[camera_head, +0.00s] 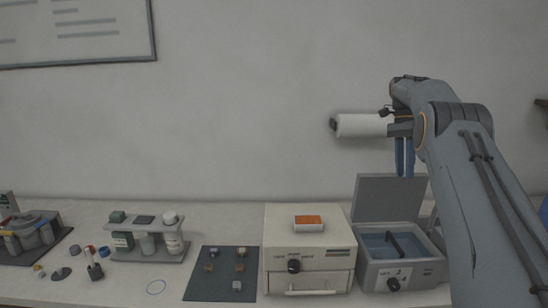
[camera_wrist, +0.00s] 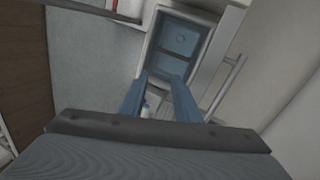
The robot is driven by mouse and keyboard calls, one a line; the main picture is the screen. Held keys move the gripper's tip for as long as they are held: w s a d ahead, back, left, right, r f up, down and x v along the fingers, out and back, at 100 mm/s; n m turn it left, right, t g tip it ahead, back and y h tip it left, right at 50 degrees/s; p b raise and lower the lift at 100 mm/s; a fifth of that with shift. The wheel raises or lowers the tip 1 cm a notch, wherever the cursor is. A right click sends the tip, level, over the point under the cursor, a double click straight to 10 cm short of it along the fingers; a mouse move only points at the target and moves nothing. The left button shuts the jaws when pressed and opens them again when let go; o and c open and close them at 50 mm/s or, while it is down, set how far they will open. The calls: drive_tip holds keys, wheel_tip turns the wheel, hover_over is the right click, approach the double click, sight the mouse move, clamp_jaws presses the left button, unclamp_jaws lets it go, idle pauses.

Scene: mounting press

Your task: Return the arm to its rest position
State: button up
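My arm reaches up from the lower right of the head view, raised above the right part of the bench. My gripper (camera_head: 404,174) hangs with its blue fingers pointing down, above the raised lid of a grey water bath (camera_head: 405,276). In the wrist view the two fingers of my gripper (camera_wrist: 160,80) are apart, with nothing held between them. The bath (camera_wrist: 150,47) shows beyond the fingertips, well clear of them.
A beige box-shaped unit (camera_head: 308,256) with an orange-topped tray stands left of the bath. Further left are a dark mat (camera_head: 212,289) with small cubes and a bottle rack (camera_head: 157,255). A white cylinder (camera_head: 362,125) shows beside my wrist. The air above the bench's left is clear.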

drive_tip(key=s+a+f+n+t, duration=0.2)
drive_tip(key=s+a+n, duration=0.3)
drive_tip(key=s+a, duration=0.15)
drive_tip(key=s+a+f+n+t, duration=0.25)
drive_tip(key=s+a+n, duration=0.25)
drive_tip(key=a, duration=0.3)
drive_tip(key=s+a+f+n+t, duration=0.1)
drive_tip(key=s+a+f+n, duration=0.25)
drive_tip(key=s, duration=0.75)
drive_tip(key=s+a+f+n+t, duration=0.1)
drive_tip(key=s+a+f+n, duration=0.3)
drive_tip(key=s, duration=0.8)
wheel_tip(320, 180, down, 13)
drive_tip(key=w+m+g+b, duration=0.1)
drive_tip(key=b, duration=1)
drive_tip(key=shift+w+a+r+b, duration=0.2)
drive_tip(key=shift+w+a+b, duration=0.05)
drive_tip(key=shift+b, duration=0.05)
drive_tip(key=shift+s+g, duration=0.1)
drive_tip(key=shift+g, duration=0.15)
